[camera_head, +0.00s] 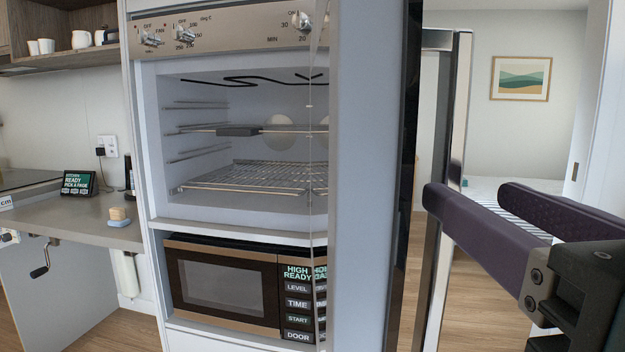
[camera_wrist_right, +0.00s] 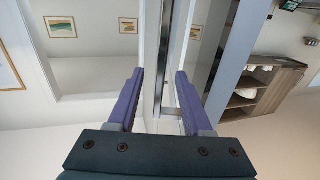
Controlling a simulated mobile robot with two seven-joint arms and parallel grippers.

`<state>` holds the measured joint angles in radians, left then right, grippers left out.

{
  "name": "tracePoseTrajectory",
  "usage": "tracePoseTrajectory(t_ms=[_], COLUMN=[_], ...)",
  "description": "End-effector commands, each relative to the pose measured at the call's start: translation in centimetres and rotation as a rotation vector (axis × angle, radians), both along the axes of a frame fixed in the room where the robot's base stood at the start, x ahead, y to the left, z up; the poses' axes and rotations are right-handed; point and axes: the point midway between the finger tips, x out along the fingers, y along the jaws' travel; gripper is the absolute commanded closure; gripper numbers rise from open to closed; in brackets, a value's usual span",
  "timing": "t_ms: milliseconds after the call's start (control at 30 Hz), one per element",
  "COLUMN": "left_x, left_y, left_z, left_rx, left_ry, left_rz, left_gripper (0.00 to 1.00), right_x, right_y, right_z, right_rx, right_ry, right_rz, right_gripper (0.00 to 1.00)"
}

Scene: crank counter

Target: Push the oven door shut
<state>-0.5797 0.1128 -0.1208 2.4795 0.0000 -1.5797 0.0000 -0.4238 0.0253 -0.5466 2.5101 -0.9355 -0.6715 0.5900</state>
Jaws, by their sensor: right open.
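The oven door (camera_head: 362,180) stands wide open, seen nearly edge-on in the head view, with a long metal handle (camera_head: 452,150) on its outer face. The oven cavity (camera_head: 240,130) is open to the left of it, with wire racks inside. My right gripper (camera_head: 465,205) is open and empty, on the outer side of the door near the handle. In the right wrist view its two purple fingers (camera_wrist_right: 157,100) point toward the handle bar (camera_wrist_right: 166,75), which shows between them. I cannot tell whether they touch it. My left gripper is not in view.
A microwave (camera_head: 225,285) sits below the oven. A counter (camera_head: 75,225) at the left holds a small sign (camera_head: 79,183) and a brush (camera_head: 119,217), with a crank (camera_head: 40,268) at its front. A shelf (camera_head: 75,58) holds cups. Open floor shows behind the door.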

Motion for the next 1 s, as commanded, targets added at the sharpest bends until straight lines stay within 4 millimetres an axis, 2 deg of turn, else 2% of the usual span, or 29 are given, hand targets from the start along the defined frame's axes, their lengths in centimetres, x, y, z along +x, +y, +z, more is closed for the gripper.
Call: tracePoseTrajectory(t_ms=[233,700,1000], left_x=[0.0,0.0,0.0], left_y=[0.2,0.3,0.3], left_z=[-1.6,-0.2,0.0], left_rx=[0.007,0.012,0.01], left_ry=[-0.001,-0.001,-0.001], left_rz=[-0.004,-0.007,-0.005], left_gripper=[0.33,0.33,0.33], right_x=[1.6,7.0,8.9], right_y=[0.0,-0.1,-0.1], right_z=[-0.2,0.1,-0.1], right_rx=[-0.003,-0.006,-0.004], right_ry=[-0.003,0.003,0.004], right_rz=[0.004,0.004,0.004], right_gripper=[0.5,0.5,0.5])
